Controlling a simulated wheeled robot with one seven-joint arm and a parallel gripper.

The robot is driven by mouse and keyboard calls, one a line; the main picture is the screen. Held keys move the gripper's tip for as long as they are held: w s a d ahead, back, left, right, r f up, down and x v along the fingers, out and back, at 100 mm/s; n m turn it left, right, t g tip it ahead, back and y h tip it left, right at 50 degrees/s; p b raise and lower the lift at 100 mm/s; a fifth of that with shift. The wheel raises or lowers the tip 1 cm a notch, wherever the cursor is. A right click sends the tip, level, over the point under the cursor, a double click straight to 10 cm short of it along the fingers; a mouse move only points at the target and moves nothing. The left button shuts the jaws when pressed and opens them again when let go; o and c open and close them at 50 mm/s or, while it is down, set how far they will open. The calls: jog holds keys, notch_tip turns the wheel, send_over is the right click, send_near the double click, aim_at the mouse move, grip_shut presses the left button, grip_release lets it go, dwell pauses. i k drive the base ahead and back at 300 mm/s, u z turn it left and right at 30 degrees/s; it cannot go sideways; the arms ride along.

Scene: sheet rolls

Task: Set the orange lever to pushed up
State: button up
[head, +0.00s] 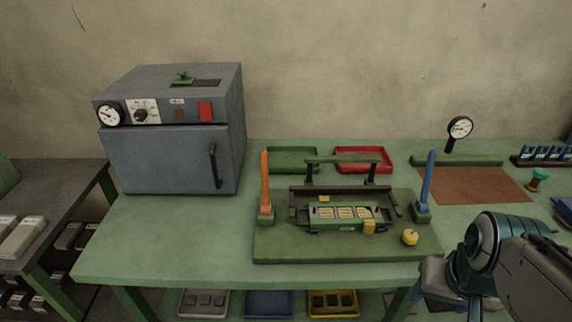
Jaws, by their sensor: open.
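The orange lever (265,184) stands about upright at the left end of a green fixture board (275,248) on the bench. Its foot is a small green block. A blue lever (427,180) stands at the board's right end, leaning slightly right. Between them sits a dark frame (298,210) with a green crossbar, holding a panel with pale yellow windows (344,213). My arm shows at the lower right, beside the board's right end and well apart from the orange lever. I cannot make out my gripper's jaws.
A grey oven-like box (165,160) stands left of the orange lever. A green tray (292,158) and a red tray (363,157) lie behind the frame. A yellow knob (410,237) sits at the board's front right. The bench front left is clear.

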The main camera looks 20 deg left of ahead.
aim_at(266, 206)
jog(key=z, duration=0.05)
jog(key=k, duration=0.65)
jog(key=u, duration=0.55)
jog(key=i, duration=1.1)
jog(key=z, duration=0.35)
